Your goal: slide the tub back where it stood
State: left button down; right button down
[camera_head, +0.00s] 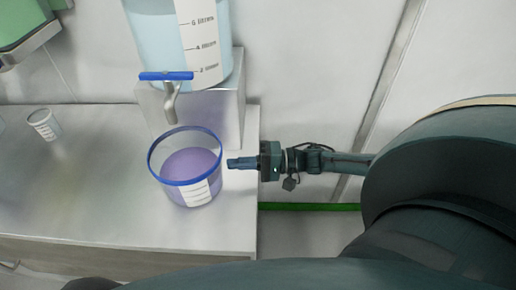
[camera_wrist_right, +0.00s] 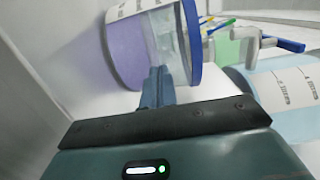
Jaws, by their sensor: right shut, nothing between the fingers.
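The tub (camera_head: 176,193) is clear with a blue rim, a white label and purple liquid inside. It stands upright on the metal bench, near its right end, below and slightly right of the tap's spout. My right gripper (camera_head: 230,163) is shut and empty, just right of the tub at about rim height, its fingers pointing left at the tub's side. In the right wrist view the closed fingers (camera_wrist_right: 157,88) reach up to the tub (camera_wrist_right: 110,55); I cannot tell whether they touch it. My left gripper is not in view.
A large clear dispenser (camera_head: 155,40) of pale blue liquid sits on a metal block (camera_head: 228,108). Its tap (camera_head: 170,100) has a blue handle. A small labelled cup (camera_head: 43,125) stands at the left. The bench (camera_head: 90,190) is bare between cup and tub.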

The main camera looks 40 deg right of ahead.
aim_at(160, 167)
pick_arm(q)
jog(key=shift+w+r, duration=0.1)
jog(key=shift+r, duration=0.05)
pick_arm(e)
jog(key=shift+w+a, duration=0.35)
jog(key=shift+a, duration=0.25)
